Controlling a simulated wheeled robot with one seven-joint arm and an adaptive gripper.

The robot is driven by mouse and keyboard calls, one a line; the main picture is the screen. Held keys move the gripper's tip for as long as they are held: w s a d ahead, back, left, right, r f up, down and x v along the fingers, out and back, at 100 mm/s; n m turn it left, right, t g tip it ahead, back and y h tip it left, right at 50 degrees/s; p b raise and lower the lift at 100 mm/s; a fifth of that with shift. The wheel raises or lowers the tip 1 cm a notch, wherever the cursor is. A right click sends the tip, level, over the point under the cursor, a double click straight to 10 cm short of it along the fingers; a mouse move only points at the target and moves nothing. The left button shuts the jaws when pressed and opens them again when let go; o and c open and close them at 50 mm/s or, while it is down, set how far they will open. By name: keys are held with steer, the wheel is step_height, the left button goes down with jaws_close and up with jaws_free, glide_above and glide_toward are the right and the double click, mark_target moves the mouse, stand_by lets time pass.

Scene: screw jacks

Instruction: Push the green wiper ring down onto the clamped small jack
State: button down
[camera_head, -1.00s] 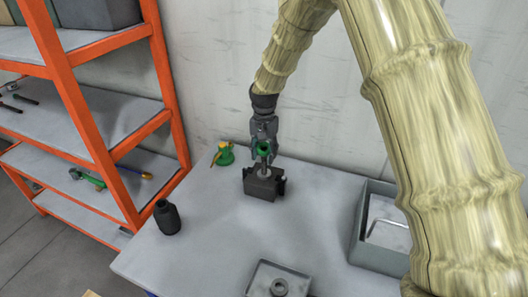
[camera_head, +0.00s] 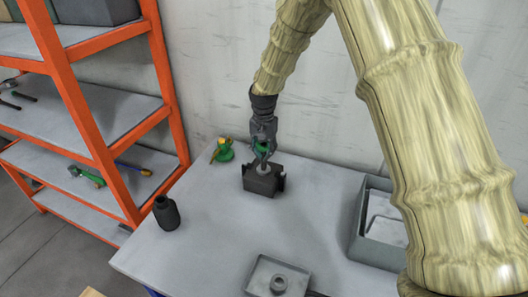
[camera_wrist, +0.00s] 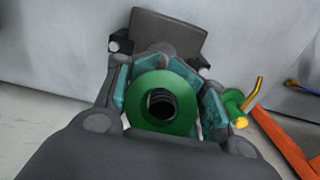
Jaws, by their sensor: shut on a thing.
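The green wiper ring (camera_head: 262,147) is held in my gripper (camera_head: 263,150) over the small jack (camera_head: 263,169). In the wrist view the ring (camera_wrist: 137,101) lies between both finger pads. The jack's dark threaded screw (camera_wrist: 160,103) shows inside the ring's hole, roughly centred. I cannot tell exactly how far the ring sits down on the jack. The jack stands upright in a dark clamp block (camera_head: 261,183) on the table; its lower body is hidden in the clamp. The fingers partly hide the ring in the head view.
A green piece with a yellow-orange handle (camera_head: 223,151) stands left of the clamp. A black bottle-shaped part (camera_head: 167,215) stands at the table's left. A grey tray with a ring-like part (camera_head: 258,272) is in front. A grey bin (camera_head: 372,254) is at the right. Orange shelving (camera_head: 165,95) borders the left.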

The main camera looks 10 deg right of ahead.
steer(key=shift+f+b, duration=0.35)
steer(key=shift+f, duration=0.9)
